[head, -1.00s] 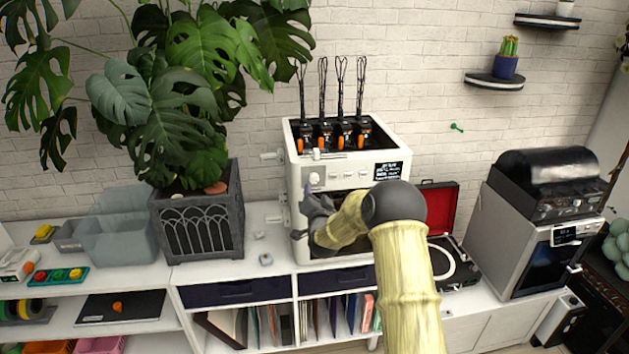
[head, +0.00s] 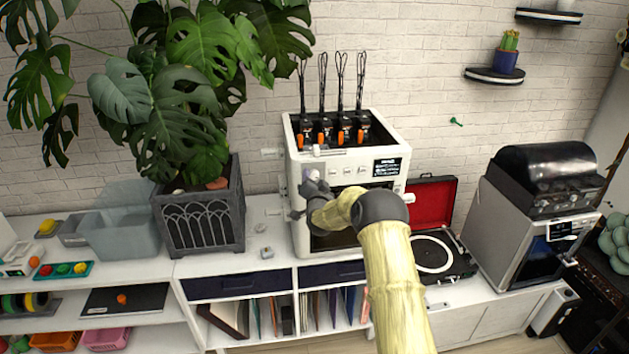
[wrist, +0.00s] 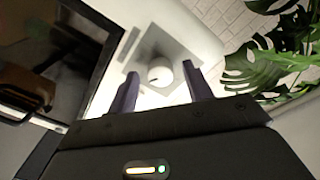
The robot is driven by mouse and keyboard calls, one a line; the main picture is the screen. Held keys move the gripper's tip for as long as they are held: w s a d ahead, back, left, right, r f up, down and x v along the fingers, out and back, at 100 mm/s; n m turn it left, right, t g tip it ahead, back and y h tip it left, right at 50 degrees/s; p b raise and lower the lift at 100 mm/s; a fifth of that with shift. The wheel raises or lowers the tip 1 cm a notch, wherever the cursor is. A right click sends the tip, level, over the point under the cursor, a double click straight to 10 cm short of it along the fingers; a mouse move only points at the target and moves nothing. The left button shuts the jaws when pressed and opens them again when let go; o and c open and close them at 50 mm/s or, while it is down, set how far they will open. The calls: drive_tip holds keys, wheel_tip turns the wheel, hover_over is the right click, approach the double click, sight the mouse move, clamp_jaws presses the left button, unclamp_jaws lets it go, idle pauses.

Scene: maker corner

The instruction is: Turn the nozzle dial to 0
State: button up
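The white printer-like machine (head: 345,163) stands on the shelf top. Its round pale dial (head: 313,175) is at the upper left of the front and is partly hidden by my gripper in the head view. In the wrist view the dial (wrist: 159,72) sits on a grey square plate (wrist: 172,50), with a small dark mark on its lower left side. My gripper (wrist: 160,70) is open, its two dark fingers either side of the dial, with a visible gap at each side. The head view shows my gripper (head: 314,187) close in front of the panel. I cannot read any numbers around the dial.
A small lit screen (head: 387,166) is right of the dial. A large plant in a dark pot (head: 203,222) stands close to the machine's left, and its leaves (wrist: 285,60) show in the wrist view. A red-lined turntable (head: 432,205) is to the right.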

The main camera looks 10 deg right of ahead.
drive_tip(key=c, duration=0.9)
